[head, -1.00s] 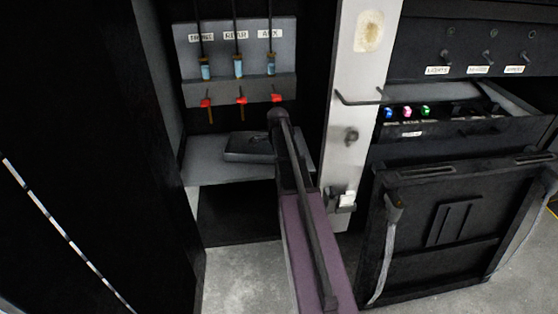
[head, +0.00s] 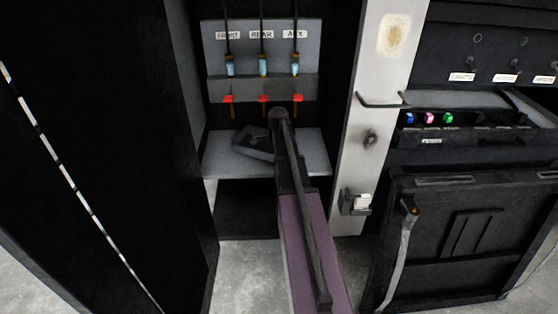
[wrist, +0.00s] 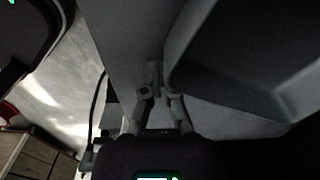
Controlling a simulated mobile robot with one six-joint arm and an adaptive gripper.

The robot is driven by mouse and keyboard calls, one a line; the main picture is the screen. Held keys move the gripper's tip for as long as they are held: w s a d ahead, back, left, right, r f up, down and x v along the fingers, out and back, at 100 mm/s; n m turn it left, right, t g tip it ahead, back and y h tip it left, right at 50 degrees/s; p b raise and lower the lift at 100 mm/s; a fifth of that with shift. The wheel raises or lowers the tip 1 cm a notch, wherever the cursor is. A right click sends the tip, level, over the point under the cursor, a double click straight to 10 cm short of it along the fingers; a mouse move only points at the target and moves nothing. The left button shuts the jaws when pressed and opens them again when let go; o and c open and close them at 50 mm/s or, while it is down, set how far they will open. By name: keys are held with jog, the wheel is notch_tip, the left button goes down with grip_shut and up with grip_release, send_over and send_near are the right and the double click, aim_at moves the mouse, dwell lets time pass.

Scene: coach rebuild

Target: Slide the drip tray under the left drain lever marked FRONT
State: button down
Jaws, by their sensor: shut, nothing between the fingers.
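The dark drip tray (head: 254,146) sits at an angle on the grey shelf (head: 305,160), below and in front of the levers. It lies roughly between the left red-handled lever (head: 228,98), under the FRONT label (head: 228,36), and the middle lever (head: 263,98), under REAR. In the wrist view the tray (wrist: 240,65) fills the upper right. My gripper (wrist: 158,78) is shut and empty, with its fingertips close beside the tray's edge; I cannot tell if they touch. In the head view my arm hides the gripper and may cover the tray's right end.
A third lever (head: 298,98) hangs under AUX. A tall black panel (head: 110,130) bounds the bay on the left. A pale post with a hooked bar (head: 381,101) stands on the right. The shelf right of my arm is bare.

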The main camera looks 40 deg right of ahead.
jog(key=shift+s+d, duration=0.15)
jog(key=shift+d, duration=0.05)
dwell(0.6)
jog(key=shift+r, duration=0.1)
dwell(0.3)
jog(key=shift+r, duration=0.1)
notch_tip(320, 180, up, 10)
jog(key=p, duration=1)
jog(key=shift+f, duration=0.2)
